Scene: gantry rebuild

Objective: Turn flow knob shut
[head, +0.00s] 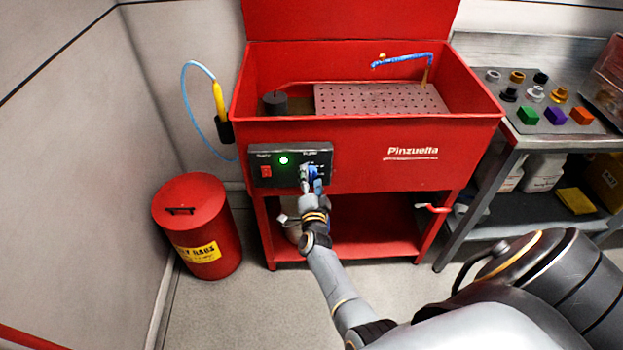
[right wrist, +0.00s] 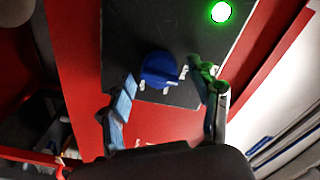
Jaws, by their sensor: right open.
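The blue flow knob (head: 312,170) is on the dark control panel (head: 267,178) at the front of the red parts washer. In the right wrist view the knob (right wrist: 160,70) is round with a raised bar, and small white marks sit on the panel around it. My right gripper (head: 311,188) is at the panel, partly covering the knob in the head view. In the right wrist view its fingers (right wrist: 166,84) are open, one on each side of the knob, with gaps between. My left gripper is not in view.
A lit green lamp (head: 283,160) and a red switch (head: 266,171) are left of the knob. A red bin (head: 197,215) stands on the floor at left. A grey bench (head: 490,190) with coloured knobs and blocks stands at right. The red basin (head: 470,115) is above the panel.

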